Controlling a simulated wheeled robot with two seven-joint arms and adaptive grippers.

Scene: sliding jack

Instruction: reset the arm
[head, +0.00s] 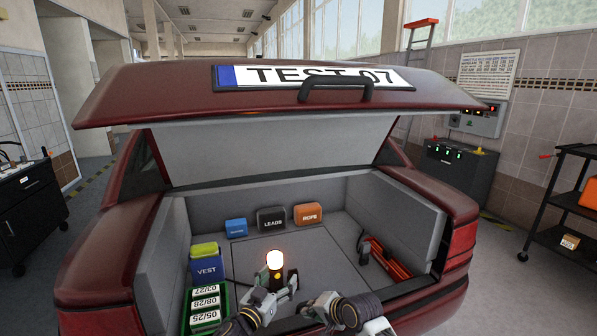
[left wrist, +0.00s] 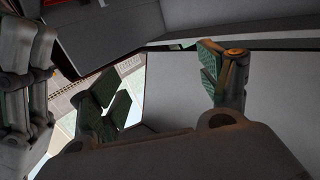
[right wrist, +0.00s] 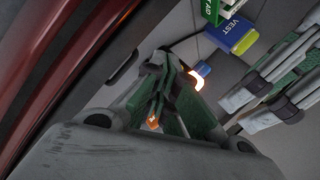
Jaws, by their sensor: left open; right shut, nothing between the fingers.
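My left gripper (head: 272,286) is over the front of the car's open trunk, beside a small lit lamp (head: 275,260). Its fingers stand apart in the left wrist view (left wrist: 165,90), with nothing seen between them. I cannot tell whether it touches the lamp. My right gripper (head: 311,304) is just right of it, lower in the picture. Its fingertips are together in the right wrist view (right wrist: 163,92) and hold nothing. The lamp's glow (right wrist: 196,80) shows behind them. A red folded tool (head: 388,258), maybe the jack, lies at the trunk's right side.
A blue box (head: 236,228), a LEADS box (head: 271,220) and an orange ROPE box (head: 307,214) stand at the trunk's back. A VEST box (head: 205,265) and a green crate (head: 222,293) are at left. The raised lid (head: 190,95) overhangs. The trunk's middle floor is mostly clear.

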